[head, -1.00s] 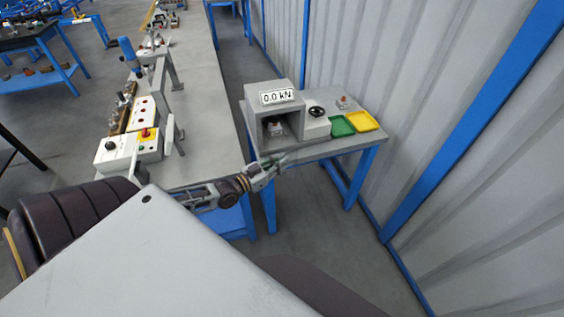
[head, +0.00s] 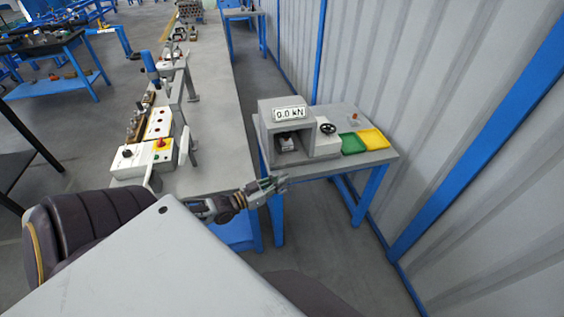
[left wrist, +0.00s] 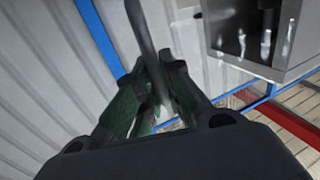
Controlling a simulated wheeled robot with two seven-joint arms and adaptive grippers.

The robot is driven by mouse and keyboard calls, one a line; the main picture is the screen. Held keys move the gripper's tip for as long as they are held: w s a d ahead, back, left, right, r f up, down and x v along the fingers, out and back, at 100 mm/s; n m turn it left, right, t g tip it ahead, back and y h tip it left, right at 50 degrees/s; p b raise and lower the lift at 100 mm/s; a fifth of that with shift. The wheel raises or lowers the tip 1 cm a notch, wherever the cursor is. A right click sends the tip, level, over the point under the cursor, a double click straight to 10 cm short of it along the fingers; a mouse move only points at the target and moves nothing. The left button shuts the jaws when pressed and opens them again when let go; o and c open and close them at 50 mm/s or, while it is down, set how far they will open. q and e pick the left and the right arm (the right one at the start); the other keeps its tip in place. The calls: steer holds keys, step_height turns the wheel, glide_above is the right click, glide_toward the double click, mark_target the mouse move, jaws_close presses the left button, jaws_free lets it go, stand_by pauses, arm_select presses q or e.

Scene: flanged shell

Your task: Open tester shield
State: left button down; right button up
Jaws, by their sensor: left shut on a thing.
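The tester (head: 265,135) is a grey box with a "0.0 kN" display on the right-hand table. Its front recess looks open, with a metal fixture (head: 288,142) inside. I cannot make out a separate shield in the head view. My left gripper (head: 278,184) is in front of and below the tester, by the table's front edge. In the left wrist view my left gripper (left wrist: 160,100) is shut on a thin grey bar (left wrist: 143,35) that runs up between its fingers. I cannot tell whether this bar belongs to the shield. My right gripper is not in view.
A black handwheel (head: 328,128), a green tray (head: 352,144) and a yellow tray (head: 373,139) are right of the tester. A long bench (head: 215,110) with control boxes (head: 143,158) stands to the left. A corrugated wall (head: 460,150) is at the right.

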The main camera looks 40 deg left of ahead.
arm_select(q)
steer(key=s+a+m+h+p, duration=0.1)
steer(key=s+a+p, duration=0.1)
steer(key=s, duration=0.1)
steer(key=shift+a+g+h+p, duration=0.3)
steer(key=shift+h+p, duration=0.05)
steer(key=shift+h, duration=0.05)
stand_by(0.4)
steer(key=shift+f, duration=0.1)
steer(key=c, duration=1.5)
jaws_free()
steer(key=shift+c, duration=0.2)
steer(key=shift+s+a, duration=0.1)
